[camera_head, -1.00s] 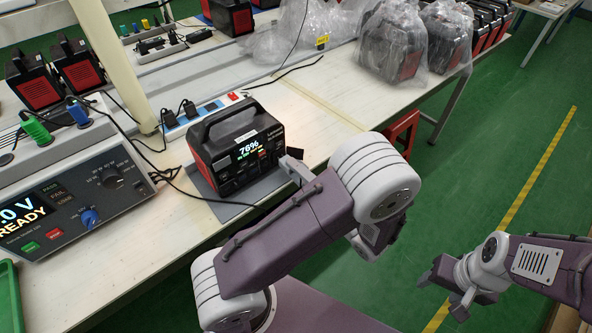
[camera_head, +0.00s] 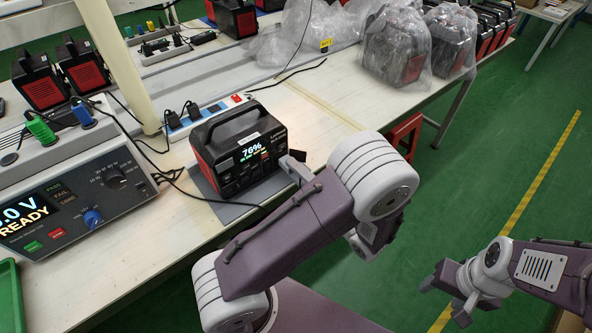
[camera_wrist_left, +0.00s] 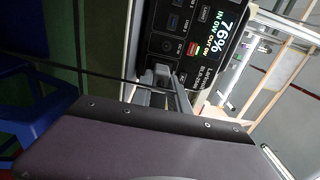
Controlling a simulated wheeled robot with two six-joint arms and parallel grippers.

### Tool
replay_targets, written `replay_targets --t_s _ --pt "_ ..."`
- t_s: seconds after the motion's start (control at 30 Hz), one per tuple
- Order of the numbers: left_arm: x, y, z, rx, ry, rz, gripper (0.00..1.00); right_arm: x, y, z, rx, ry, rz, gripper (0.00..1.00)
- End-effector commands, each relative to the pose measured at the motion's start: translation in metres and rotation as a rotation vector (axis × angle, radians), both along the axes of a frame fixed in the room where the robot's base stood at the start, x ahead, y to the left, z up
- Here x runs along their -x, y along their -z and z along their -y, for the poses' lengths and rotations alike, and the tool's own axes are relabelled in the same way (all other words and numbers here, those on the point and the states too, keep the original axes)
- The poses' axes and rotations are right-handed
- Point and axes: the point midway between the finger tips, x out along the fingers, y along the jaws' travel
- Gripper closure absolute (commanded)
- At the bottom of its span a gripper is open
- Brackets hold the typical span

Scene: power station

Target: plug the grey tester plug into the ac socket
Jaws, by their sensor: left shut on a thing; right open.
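The power station (camera_head: 243,150), a black box with red sides and a lit 76% display, stands on a grey mat (camera_head: 233,209). My left gripper (camera_head: 293,168) is at its front panel, partly hidden by my own arm. In the left wrist view, the left gripper (camera_wrist_left: 165,92) is shut on the small grey tester plug (camera_wrist_left: 163,74), right up at the panel. A black cord runs to it from the left. The ac socket is hidden behind the plug and fingers, and I cannot tell how deep the plug sits. My right gripper (camera_head: 452,296) is open and empty above the floor.
The tester (camera_head: 75,205) with its READY display and cables stands left of the power station. A power strip (camera_head: 205,112) lies behind it. Bagged units (camera_head: 395,48) stand at the back right. The bench top right of the station is clear.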

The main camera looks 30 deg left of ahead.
Motion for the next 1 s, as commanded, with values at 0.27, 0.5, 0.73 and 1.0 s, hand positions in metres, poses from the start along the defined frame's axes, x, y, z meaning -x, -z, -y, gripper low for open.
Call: replay_targets --t_s 0.27,0.5,0.73,1.0 --pt "0.000 0.000 -0.001 0.000 0.000 0.000 1.00 0.000 0.000 0.000 0.000 0.000 0.000 0.42" --pt "-0.002 0.000 -0.004 0.000 0.000 0.000 0.71 0.000 0.000 0.000 0.000 0.000 0.000 0.42" --pt "-0.002 0.000 -0.003 0.000 0.000 0.000 0.54 0.000 0.000 0.000 0.000 0.000 0.000 0.42" --pt "0.004 -0.001 0.013 -0.001 0.005 0.000 0.54 0.000 -0.003 0.000 0.000 0.000 0.000 0.42"
